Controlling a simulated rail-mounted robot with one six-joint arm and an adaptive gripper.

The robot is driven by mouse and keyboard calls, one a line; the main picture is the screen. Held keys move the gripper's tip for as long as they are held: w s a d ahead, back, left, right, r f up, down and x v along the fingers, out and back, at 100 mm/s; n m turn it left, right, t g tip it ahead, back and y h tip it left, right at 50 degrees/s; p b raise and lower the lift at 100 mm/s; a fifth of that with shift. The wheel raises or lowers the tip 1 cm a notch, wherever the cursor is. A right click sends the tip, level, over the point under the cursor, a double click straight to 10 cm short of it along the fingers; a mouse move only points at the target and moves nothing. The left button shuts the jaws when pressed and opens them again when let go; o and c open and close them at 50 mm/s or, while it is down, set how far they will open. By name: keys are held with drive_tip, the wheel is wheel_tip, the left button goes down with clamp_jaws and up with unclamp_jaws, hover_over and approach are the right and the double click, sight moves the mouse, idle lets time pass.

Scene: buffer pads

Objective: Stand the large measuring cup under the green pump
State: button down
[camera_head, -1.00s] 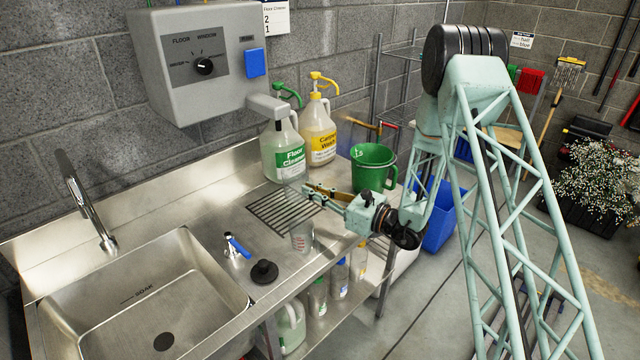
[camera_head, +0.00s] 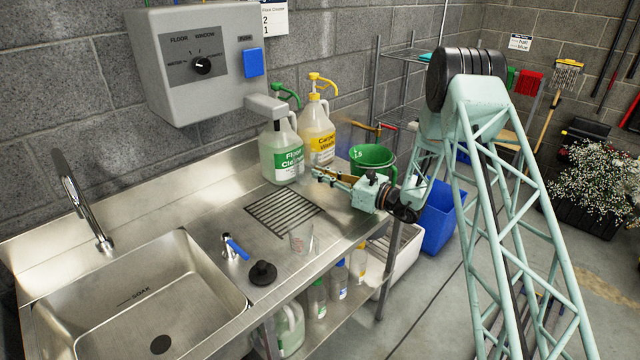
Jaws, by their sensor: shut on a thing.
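The green pump (camera_head: 286,93) tops the Floor Cleaner jug (camera_head: 280,154), which stands at the back of the steel counter. My gripper (camera_head: 318,174) is raised at the right of that jug, its fingers pointing left. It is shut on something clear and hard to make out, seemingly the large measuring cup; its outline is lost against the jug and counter. A smaller clear measuring cup (camera_head: 302,238) with red marks stands on the counter in front of the drain grate (camera_head: 283,213), apart from my gripper.
A yellow-pump jug (camera_head: 318,132) stands right of the Floor Cleaner jug. A green bucket (camera_head: 373,157) is just behind my gripper. A blue-handled valve (camera_head: 235,246) and black stopper (camera_head: 263,273) lie near the sink (camera_head: 150,295). A grey dispenser (camera_head: 200,65) hangs above.

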sight(311, 179)
drive_tip(key=shift+f+b, duration=0.4)
drive_tip(key=shift+f, duration=1.35)
drive_tip(key=shift+f, duration=0.1)
drive_tip(key=c, duration=2.8)
unclamp_jaws()
drive_tip(key=shift+d, duration=0.1)
drive_tip(key=shift+p+v, duration=0.65)
drive_tip(key=shift+v, duration=5.25)
